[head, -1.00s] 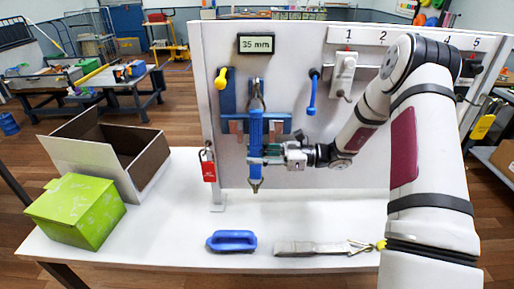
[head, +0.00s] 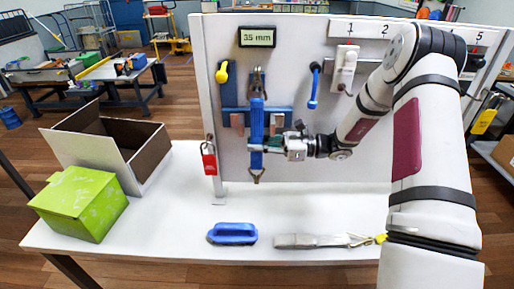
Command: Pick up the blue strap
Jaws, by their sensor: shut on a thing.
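The blue strap (head: 257,122) hangs upright on the grey wall panel, with a metal hook at its top end and another at its bottom end. Its top hook is in front of a blue bracket (head: 228,92). My gripper (head: 270,146) reaches in from the right and is shut on the lower part of the strap. The fingertips are small here and partly hidden against the strap. Whether the top hook still bears on its hanger is too small to tell.
On the white bench lie a blue handle-like block (head: 232,234) and a grey strap (head: 305,241). A green box (head: 80,202) and an open carton (head: 150,150) stand at left. A red padlock (head: 209,158) hangs at the panel's edge. A blue-handled lever (head: 313,88) is right of the strap.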

